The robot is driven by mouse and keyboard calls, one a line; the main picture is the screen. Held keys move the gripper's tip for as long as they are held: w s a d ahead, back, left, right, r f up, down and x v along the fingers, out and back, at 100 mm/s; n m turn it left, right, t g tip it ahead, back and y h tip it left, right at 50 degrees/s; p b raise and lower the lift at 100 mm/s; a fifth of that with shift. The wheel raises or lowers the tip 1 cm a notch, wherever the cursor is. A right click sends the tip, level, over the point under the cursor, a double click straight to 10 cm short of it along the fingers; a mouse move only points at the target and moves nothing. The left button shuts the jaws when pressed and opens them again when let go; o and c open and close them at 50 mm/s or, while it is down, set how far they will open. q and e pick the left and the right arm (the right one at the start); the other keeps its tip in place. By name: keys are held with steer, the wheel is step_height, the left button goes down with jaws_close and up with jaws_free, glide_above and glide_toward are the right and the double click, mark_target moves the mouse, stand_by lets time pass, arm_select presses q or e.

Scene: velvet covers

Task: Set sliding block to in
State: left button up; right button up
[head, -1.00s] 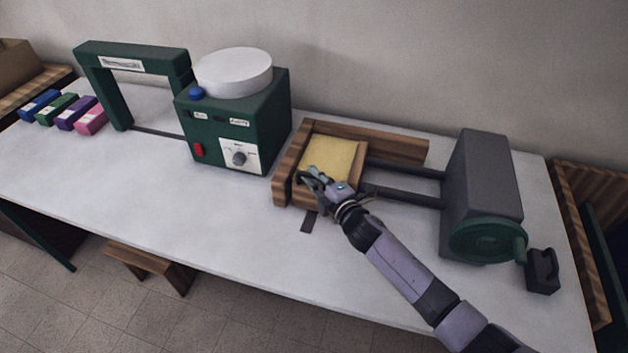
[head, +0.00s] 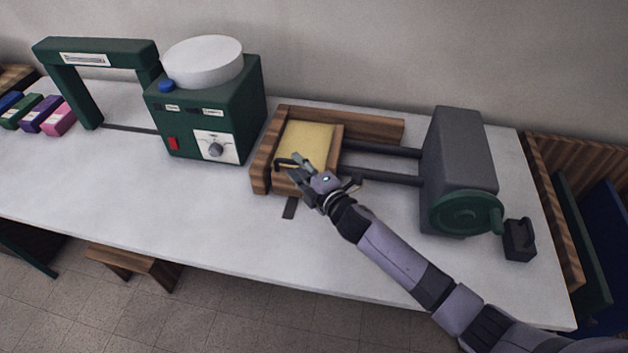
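A wooden press frame lies on the white table, with a left end wall (head: 264,160) and a back rail (head: 372,130). A yellow pad (head: 308,140) fills its left part. A wooden block (head: 333,146) stands at the pad's right edge, on two dark rods (head: 385,176) that run to a grey housing (head: 458,160). A thin dark handle (head: 284,163) shows at the pad's front. My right gripper (head: 299,173) is at the frame's front edge, just right of the handle. Its fingers look spread and empty; it hides part of the front. My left gripper is out of view.
A green crank wheel (head: 466,211) is on the housing's front, with a small black object (head: 519,240) beside it. A green machine with a white round top (head: 202,62) stands left. The table's front middle (head: 190,205) is clear.

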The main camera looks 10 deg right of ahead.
steer(key=v, duration=0.9)
steer(key=shift+s, duration=0.15)
